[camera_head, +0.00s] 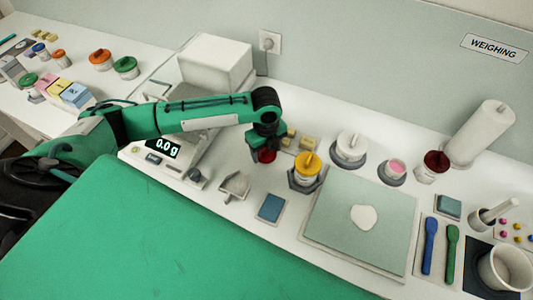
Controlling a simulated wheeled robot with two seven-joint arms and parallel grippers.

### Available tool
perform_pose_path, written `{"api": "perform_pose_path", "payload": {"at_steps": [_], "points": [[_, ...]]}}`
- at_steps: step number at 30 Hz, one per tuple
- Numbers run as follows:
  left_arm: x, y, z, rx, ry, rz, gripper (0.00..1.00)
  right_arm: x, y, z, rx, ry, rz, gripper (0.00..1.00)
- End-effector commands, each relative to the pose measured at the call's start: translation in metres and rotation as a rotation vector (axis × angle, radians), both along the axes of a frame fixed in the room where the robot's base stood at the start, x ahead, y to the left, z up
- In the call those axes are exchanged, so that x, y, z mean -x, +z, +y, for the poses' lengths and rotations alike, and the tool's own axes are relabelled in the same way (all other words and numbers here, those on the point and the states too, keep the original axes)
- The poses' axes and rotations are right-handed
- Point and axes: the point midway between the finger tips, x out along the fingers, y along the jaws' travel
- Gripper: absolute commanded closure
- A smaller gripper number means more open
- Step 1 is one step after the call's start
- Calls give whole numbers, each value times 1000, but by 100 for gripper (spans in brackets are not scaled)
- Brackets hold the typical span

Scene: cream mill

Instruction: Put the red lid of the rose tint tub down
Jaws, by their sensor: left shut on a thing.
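An open tub with pink content (396,167), apparently the rose tint tub, stands on a dark round pad right of centre. My right gripper is not in view.
A scale (161,147) reads 0.0 g. A yellow-lidded tub (307,168), a white-lidded tub (350,148) and a dark red-lidded tub (436,161) stand nearby. A pale slab (330,215) bears a white blob. A blue square (271,208) lies in front.

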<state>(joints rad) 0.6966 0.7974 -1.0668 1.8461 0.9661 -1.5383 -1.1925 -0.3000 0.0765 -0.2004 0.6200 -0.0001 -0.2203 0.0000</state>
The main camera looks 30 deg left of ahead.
Motion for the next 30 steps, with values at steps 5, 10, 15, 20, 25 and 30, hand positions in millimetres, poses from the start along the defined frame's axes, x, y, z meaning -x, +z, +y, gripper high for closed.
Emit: {"api": "perform_pose_path", "payload": {"at_steps": [5,10,15,20,25,30], "points": [[1,-26,0,0,1,4,57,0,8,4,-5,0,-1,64],[0,-31,0,0,0,0,58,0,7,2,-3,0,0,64],[0,-32,0,0,0,1,58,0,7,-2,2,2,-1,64],[0,-34,0,0,0,1,17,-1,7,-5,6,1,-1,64],[0,-33,0,0,0,1,15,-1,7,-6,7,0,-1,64],[0,-31,0,0,0,0,15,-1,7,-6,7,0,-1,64]]}}
